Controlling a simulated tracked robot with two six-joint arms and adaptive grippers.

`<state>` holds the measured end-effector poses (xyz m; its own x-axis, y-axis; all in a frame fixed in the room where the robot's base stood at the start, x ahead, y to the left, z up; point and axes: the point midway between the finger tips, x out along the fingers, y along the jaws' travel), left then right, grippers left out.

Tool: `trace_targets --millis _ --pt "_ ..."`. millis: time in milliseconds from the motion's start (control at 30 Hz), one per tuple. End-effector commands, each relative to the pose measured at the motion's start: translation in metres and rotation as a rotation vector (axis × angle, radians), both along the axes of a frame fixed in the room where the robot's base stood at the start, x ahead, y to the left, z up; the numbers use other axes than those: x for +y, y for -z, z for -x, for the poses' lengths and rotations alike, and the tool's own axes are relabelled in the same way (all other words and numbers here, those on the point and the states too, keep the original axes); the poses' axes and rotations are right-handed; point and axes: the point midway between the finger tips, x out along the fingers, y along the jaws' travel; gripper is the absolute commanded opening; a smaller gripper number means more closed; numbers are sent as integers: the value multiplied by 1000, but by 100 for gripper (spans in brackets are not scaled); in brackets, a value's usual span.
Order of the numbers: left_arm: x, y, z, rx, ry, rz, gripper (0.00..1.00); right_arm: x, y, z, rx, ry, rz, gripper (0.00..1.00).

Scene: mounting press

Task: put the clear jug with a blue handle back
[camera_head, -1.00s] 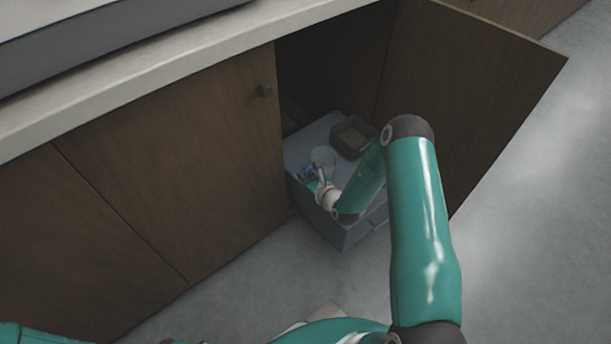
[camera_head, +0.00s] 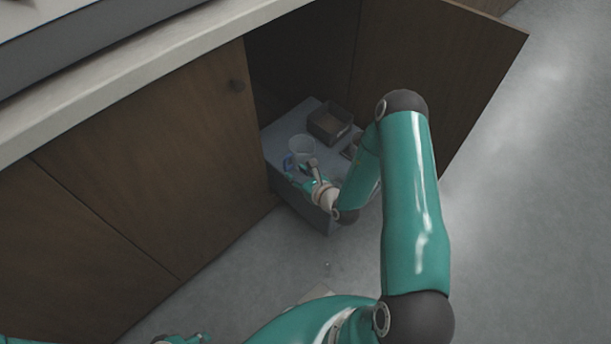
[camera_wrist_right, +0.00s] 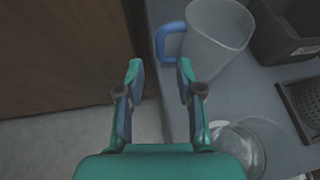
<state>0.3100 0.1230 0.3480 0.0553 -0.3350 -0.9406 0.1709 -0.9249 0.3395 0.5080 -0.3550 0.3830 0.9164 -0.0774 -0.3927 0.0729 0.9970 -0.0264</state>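The clear jug with a blue handle (camera_head: 302,147) stands upright on the grey drawer unit (camera_head: 310,108) inside the open cabinet. In the right wrist view the jug (camera_wrist_right: 218,38) is at the upper middle, its blue handle toward the left. My right gripper (camera_head: 301,170) is just in front of the jug. In the right wrist view its fingers (camera_wrist_right: 158,68) are apart with nothing between them, and the handle lies just beyond the tips. In the head view, a teal part of my left arm (camera_head: 190,339) shows at the bottom edge; whether its gripper is open cannot be told.
A dark open box (camera_head: 330,124) sits behind the jug on the unit. A clear round vessel (camera_wrist_right: 238,148) and a dark perforated tray (camera_wrist_right: 302,106) are near the gripper's right side. The open cabinet door (camera_head: 430,70) stands to the right, the closed door (camera_head: 150,160) to the left.

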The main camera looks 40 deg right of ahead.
Motion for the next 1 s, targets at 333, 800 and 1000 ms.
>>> trace_targets --millis 333,800,1000 --pt "0 -11 0 0 0 0 40 14 -17 36 1 -39 -15 36" --pt "0 -10 0 0 0 0 40 264 -30 166 187 -1304 -100 36" --pt "0 -10 0 0 0 0 40 264 -7 262 280 -1921 248 36"
